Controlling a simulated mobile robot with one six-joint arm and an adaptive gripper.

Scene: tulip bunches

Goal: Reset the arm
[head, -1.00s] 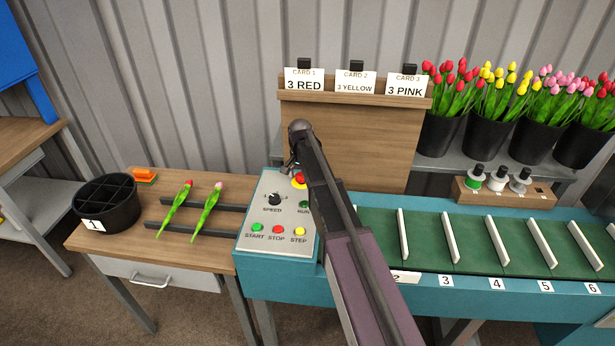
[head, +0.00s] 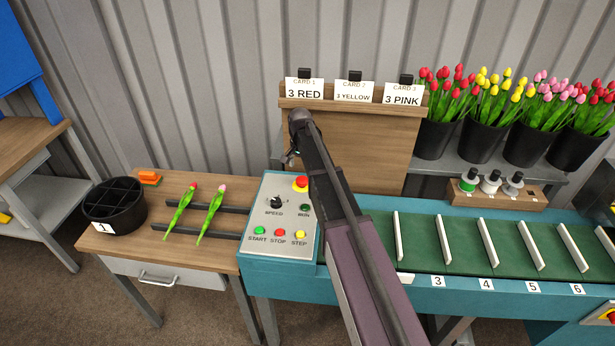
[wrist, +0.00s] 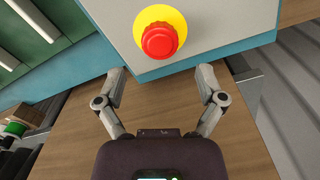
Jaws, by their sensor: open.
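My arm reaches up from the bottom of the head view, over the left end of the conveyor. My gripper (wrist: 160,82) shows in the wrist view with its two fingers spread apart and nothing between them. Just beyond the fingertips in that view is the red mushroom button (wrist: 159,39) on its yellow ring, on the control panel. The red button also shows in the head view (head: 301,183), at the panel's top right corner. In the head view the gripper's fingers are mostly hidden behind my arm.
The control panel (head: 276,216) has START, STOP and STEP buttons. Left of it, two tulips (head: 195,212) lie across dark rails on a wooden table (head: 160,249), beside a black divided bucket (head: 113,207). A wooden card board (head: 378,150) stands behind. Flower buckets (head: 434,136) stand at right.

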